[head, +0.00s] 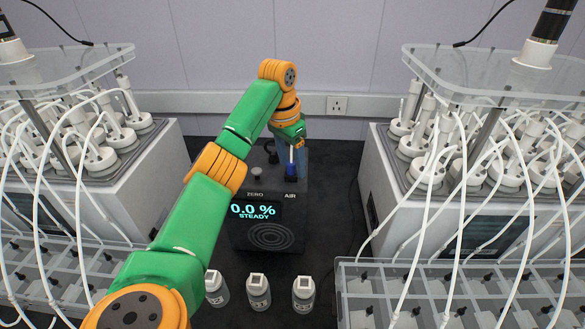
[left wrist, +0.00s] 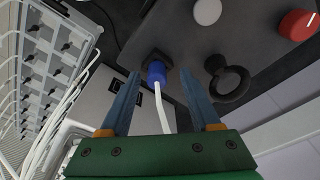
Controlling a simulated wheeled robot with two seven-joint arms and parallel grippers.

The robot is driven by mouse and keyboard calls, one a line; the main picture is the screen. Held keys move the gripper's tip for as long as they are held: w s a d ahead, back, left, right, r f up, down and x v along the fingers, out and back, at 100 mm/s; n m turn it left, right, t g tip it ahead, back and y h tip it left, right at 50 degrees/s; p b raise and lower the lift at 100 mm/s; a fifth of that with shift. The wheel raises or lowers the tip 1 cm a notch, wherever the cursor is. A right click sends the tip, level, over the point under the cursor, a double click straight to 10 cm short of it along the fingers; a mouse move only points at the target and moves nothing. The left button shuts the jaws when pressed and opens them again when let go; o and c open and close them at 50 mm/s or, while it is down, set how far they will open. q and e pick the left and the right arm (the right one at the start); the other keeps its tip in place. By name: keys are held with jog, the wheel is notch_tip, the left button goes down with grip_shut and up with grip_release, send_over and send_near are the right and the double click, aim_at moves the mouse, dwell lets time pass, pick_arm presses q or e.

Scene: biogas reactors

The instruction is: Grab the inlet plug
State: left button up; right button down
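The inlet plug (head: 291,169) is blue and sits on top of the dark analyser box (head: 268,214), near its AIR label. In the left wrist view the plug (left wrist: 157,72) sits in a dark square socket, and a white tube runs from it back between my fingers. My left gripper (left wrist: 160,76) is open, with one finger on each side of the plug and a visible gap on both sides. In the head view my left gripper (head: 298,150) points down over the plug. Whether the fingertips are level with the plug is hard to tell. My right gripper is not in view.
The box shows 0.0 % STEADY. A grey knob (left wrist: 207,11), a black ring-shaped part (left wrist: 229,82) and a red knob (left wrist: 298,25) are near the plug. Three small bottles (head: 258,291) stand in front. Reactor units with many white tubes (head: 460,170) flank both sides.

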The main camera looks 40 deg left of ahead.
pick_arm(q)
jog(key=shift+s+d+r, duration=0.2)
jog(key=shift+s+r, duration=0.1)
jog(key=shift+s, duration=0.15)
jog(key=c, duration=0.7)
grip_shut()
jog(key=shift+w+f, duration=0.1)
